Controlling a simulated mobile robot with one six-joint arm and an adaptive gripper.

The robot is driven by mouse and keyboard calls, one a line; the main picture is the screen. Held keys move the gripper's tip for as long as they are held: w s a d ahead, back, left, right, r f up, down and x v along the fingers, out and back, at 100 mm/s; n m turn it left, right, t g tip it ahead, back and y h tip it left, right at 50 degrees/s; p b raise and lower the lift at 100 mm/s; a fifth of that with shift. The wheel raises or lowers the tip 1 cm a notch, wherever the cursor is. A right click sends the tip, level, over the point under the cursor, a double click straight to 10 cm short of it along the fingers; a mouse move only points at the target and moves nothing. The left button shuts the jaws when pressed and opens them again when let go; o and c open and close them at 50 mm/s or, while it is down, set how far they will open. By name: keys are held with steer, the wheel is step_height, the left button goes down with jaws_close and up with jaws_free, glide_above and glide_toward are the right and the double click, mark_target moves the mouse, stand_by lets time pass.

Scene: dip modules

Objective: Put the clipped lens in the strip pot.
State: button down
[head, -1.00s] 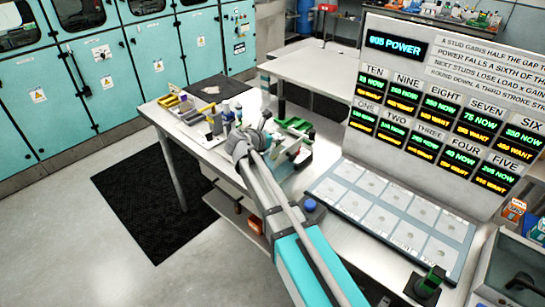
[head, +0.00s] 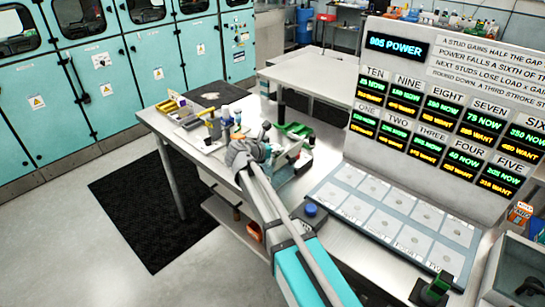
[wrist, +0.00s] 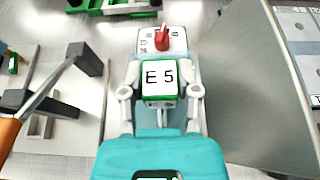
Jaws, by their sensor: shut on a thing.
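In the wrist view, my gripper (wrist: 161,92) has its two pale fingers on either side of a green-edged white block marked "E 5" (wrist: 160,77) and is shut on it. A white plate with a red pointer (wrist: 162,38) shows just beyond the block. In the head view, the end of my arm is over the far part of the workbench (head: 205,160), and my fingers and the block cannot be made out. I cannot tell whether the block is the clipped lens. I cannot pick out the strip pot with certainty.
Small bottles (head: 226,116) and a green tray (head: 295,130) stand near my arm's end. A numbered panel of pale squares (head: 390,215) lies on the right, under a display board (head: 400,45). In the wrist view, a grey wall (wrist: 235,80) rises close on the right.

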mark_target(276, 155)
steer(key=shift+f+b, duration=1.15)
steer(key=shift+f, duration=0.3)
steer(key=shift+f, duration=0.2)
steer(key=shift+c, duration=1.7)
jaws_free()
steer(key=shift+r, duration=0.1)
steer(key=shift+r, duration=0.2)
steer(key=shift+s+a+r, duration=0.15)
steer(key=shift+s+a, duration=0.05)
steer(key=shift+s, duration=0.05)
steer(key=p+v, duration=0.4)
steer(key=v, duration=0.7)
steer(key=shift+p, duration=0.35)
